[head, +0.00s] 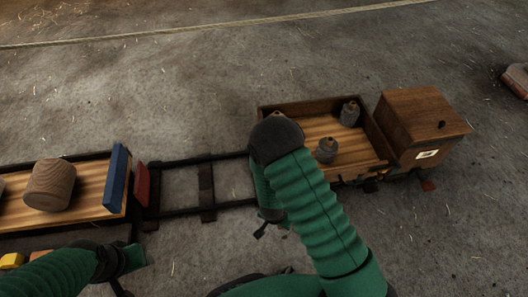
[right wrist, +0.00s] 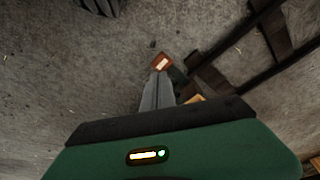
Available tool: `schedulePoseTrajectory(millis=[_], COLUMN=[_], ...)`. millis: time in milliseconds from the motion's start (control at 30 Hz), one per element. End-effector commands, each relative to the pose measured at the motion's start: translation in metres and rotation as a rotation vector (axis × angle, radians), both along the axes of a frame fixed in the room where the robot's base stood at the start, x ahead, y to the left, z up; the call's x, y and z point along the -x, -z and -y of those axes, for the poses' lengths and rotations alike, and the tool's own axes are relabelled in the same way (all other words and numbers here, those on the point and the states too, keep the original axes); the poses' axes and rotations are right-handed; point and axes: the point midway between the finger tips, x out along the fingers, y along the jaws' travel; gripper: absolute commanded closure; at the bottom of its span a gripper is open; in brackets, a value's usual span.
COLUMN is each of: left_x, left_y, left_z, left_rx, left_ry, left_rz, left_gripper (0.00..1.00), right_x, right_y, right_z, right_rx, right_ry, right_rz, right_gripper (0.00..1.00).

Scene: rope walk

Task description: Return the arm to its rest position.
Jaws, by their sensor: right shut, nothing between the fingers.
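My right arm, in a green sleeve, comes in from the bottom right of the head view and bends in front of the wagon. Its right gripper (head: 262,231) points down over the bare floor beside the track. In the right wrist view the grey fingers of the right gripper (right wrist: 158,92) are together, with nothing held. A small red-brown piece with a pale strip (right wrist: 162,62) shows just past the fingertips. My left gripper (head: 122,288) is at the bottom left edge of the head view, partly cut off, its jaws unclear.
A wooden wagon (head: 263,108) with grey weights (head: 327,151) stands beside a brown box (head: 425,120). A dark track (head: 207,190) runs left to a plank bed (head: 100,190) with a wooden cylinder (head: 50,185), a blue board (head: 117,178) and a red block (head: 141,185). A rope (head: 230,25) crosses behind.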

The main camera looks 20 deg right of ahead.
Motion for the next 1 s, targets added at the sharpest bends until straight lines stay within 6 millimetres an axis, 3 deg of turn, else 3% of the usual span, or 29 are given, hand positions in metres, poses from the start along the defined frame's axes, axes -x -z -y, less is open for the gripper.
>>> schedulePoseTrajectory(millis=[67,167,333,500,767,800,1000], left_x=[0.000,0.000,0.000,0.000,0.000,0.000,0.000], left_y=[0.000,0.000,0.000,0.000,0.000,-0.025,-0.091], left_z=[0.000,0.000,0.000,0.000,0.000,0.000,0.000], left_rx=[0.000,0.000,0.000,0.000,0.000,0.000,0.000], left_ry=[0.000,0.000,0.000,0.000,0.000,0.000,0.000], left_rz=[0.000,0.000,0.000,0.000,0.000,-0.002,0.001], left_gripper=[0.53,0.53,0.53,0.53,0.53,0.53,0.53], right_x=[-0.001,-0.010,-0.017,0.004,0.049,0.050,0.049], right_y=[-0.002,-0.025,-0.114,-0.184,-0.249,-0.273,-0.337], right_z=[-0.001,-0.009,-0.033,-0.038,-0.021,-0.021,-0.021], right_rx=[-0.003,-0.034,-0.113,-0.107,-0.004,-0.004,-0.008], right_ry=[-0.005,-0.058,-0.331,-0.592,-0.875,-0.881,-0.876], right_rz=[0.002,0.012,0.033,0.029,-0.004,-0.011,-0.013], right_gripper=[1.00,1.00,1.00,1.00,1.00,1.00,1.00])
